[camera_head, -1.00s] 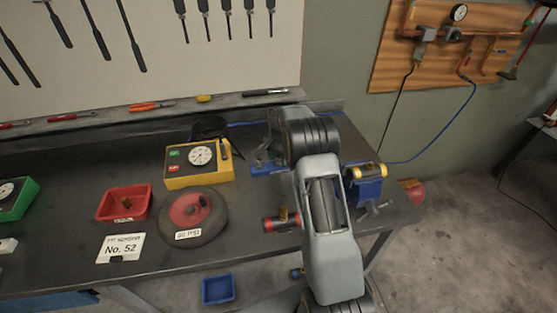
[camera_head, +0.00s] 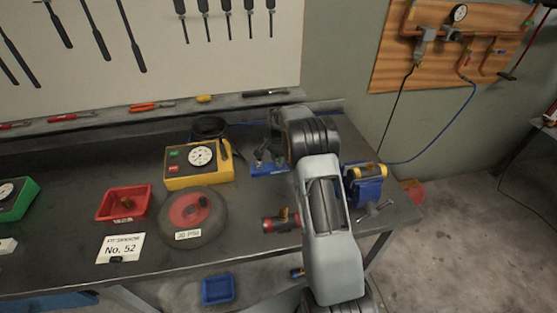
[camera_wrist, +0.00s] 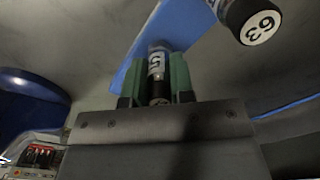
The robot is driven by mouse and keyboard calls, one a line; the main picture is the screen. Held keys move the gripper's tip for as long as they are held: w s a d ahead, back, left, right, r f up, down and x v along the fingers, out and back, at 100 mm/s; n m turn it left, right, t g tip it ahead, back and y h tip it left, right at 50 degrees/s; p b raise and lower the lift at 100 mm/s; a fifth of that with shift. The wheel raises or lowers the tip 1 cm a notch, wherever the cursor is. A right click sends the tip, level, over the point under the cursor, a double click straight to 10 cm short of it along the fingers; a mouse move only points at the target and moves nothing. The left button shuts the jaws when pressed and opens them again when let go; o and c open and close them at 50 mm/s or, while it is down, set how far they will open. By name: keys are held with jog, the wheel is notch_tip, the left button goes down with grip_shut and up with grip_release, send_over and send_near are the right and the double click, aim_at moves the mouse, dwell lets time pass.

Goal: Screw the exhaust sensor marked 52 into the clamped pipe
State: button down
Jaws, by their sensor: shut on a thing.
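In the wrist view the green fingers of my gripper (camera_wrist: 168,75) are shut on a dark cylindrical sensor (camera_wrist: 156,63). It has a white band with a mark starting with 5; the second digit is unclear. Another dark sensor, its end apparently marked 63 (camera_wrist: 261,26), stands apart at the upper right. A blue strip (camera_wrist: 134,73) lies behind the held sensor. In the head view my arm hides the gripper. A blue holder (camera_head: 266,169) shows left of the arm, and a blue clamp (camera_head: 366,190) to its right. I cannot make out the pipe for certain.
A card reading No. 52 (camera_head: 120,248) lies at the bench front. A red tray (camera_head: 124,201), a round black-and-red disc (camera_head: 191,218) and a yellow gauge box (camera_head: 199,168) sit left of the arm. A red-ended dark cylinder (camera_head: 279,222) lies beside my arm.

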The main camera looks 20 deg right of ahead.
jog(key=shift+r, duration=0.15)
jog(key=shift+r+p, duration=1.85)
jog(key=shift+r, duration=1.05)
jog(key=shift+f, duration=0.1)
